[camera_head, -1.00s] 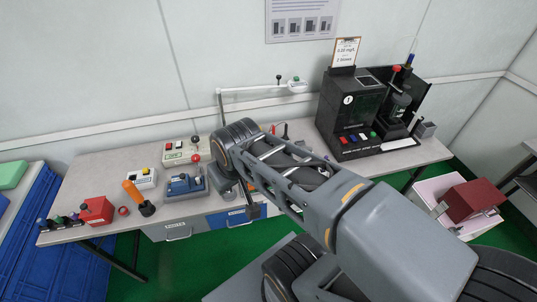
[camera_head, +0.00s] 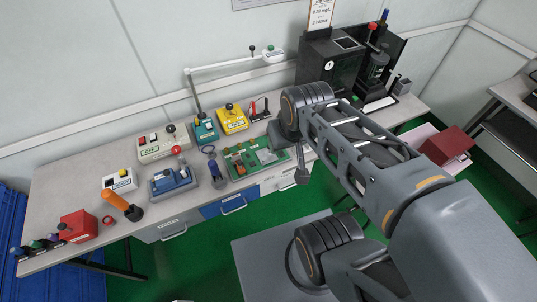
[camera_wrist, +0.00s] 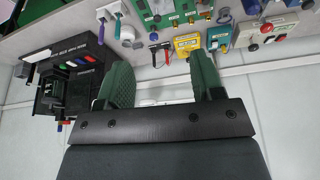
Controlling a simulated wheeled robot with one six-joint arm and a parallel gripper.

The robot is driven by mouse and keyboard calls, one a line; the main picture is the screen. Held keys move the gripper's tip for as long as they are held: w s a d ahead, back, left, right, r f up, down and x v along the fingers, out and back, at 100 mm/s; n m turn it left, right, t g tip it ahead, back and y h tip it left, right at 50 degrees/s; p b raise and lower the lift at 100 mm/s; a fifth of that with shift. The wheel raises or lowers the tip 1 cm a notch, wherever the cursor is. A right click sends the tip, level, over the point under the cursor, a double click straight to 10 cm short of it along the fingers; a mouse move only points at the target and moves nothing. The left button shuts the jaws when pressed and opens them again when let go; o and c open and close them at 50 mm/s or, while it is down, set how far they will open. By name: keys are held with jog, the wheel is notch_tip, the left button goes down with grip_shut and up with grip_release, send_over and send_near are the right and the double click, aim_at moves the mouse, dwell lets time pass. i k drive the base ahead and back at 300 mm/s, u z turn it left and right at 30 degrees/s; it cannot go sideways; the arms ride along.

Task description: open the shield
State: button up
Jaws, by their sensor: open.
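The black tester (camera_head: 326,69) with a round "1" label stands at the back right of the bench. My arm partly covers its front, and I cannot clearly make out its shield. In the wrist view the tester (camera_wrist: 50,92) is at the left, seen upside down, with a row of coloured buttons. My gripper (camera_wrist: 160,72) is open, its two green fingers wide apart with nothing between them. The tester lies to the left of the fingers, apart from them. In the head view my fingers are hidden or cannot be told apart from the arm.
A black stand with a red knob (camera_head: 372,27) is beside the tester. A green circuit board (camera_head: 256,158), a yellow box (camera_head: 231,120), a blue device (camera_head: 172,181) and a red box (camera_head: 78,226) sit on the bench. A white jointed lamp arm (camera_head: 226,65) rises behind them.

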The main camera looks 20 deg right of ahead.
aim_at(266, 153)
jog(key=k, duration=1.3)
jog(key=u, duration=0.75)
jog(key=i, duration=1.45)
jog(key=z, duration=0.5)
jog(key=i, duration=0.4)
jog(key=z, duration=0.35)
